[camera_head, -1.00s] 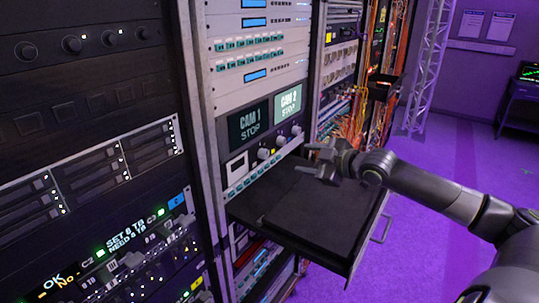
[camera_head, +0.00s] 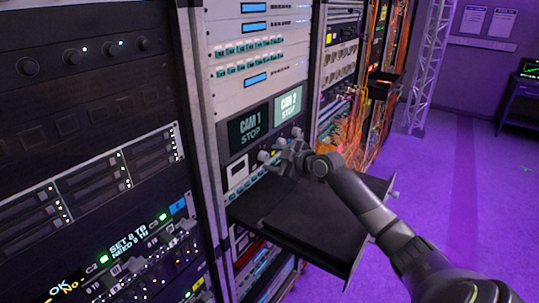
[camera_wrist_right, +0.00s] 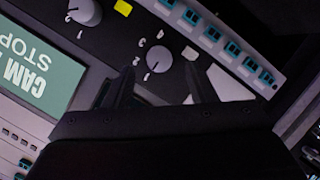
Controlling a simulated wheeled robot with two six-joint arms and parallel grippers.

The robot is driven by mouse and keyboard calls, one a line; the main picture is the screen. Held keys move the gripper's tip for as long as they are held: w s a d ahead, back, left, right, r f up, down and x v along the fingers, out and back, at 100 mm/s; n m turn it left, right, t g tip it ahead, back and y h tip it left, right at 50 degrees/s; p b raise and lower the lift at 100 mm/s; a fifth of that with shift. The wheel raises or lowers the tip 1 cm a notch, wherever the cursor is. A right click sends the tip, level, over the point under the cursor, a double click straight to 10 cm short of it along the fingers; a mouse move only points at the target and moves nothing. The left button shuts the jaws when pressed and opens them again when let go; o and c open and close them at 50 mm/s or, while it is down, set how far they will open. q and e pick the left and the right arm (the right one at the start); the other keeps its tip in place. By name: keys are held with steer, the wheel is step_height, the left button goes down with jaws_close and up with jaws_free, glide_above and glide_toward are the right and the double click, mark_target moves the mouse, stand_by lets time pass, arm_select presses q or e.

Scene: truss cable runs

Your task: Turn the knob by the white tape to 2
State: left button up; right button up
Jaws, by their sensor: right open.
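The grey knob (camera_wrist_right: 158,60) sits on a dark panel, with small white digits around it and a small white tape patch (camera_wrist_right: 190,53) beside it. I cannot tell which digit it points to. My right gripper (camera_wrist_right: 164,86) is open and empty in the wrist view. Its two fingers reach toward the panel on either side of the knob, apart from it as far as I can see. In the head view my right gripper (camera_head: 281,147) is at the panel under the screens and hides most of the knobs. My left gripper is not in view.
A second knob (camera_wrist_right: 84,12) by a yellow patch (camera_wrist_right: 123,7) is near. The CAM 1 screen (camera_head: 248,130) and CAM 2 screen (camera_head: 289,103) are above. A black pulled-out shelf (camera_head: 300,225) juts out below my right arm. Orange cables (camera_head: 352,130) hang to the right.

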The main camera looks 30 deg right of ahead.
steer(key=shift+x, duration=1.35)
steer(key=shift+c, duration=0.4)
steer(key=c, duration=0.9)
steer(key=shift+d+f+m+g+y+b, duration=0.1)
steer(key=shift+d+m+g+y+b, duration=0.2)
steer(key=shift+m+b, duration=0.45)
steer(key=shift+a+f+m+g+y+b, duration=0.1)
steer(key=shift+m+y+b, duration=0.4)
steer(key=shift+b, duration=0.35)
steer(key=shift+w+d+m+g+y+b, duration=0.15)
steer(key=shift+m+g+y+b, duration=0.25)
steer(key=shift+m+b, duration=0.85)
steer(key=shift+d+r+m+y+b, duration=0.1)
steer(key=shift+r+m+y+b, duration=0.05)
steer(key=shift+m+y+b, duration=0.7)
steer(key=o, duration=1)
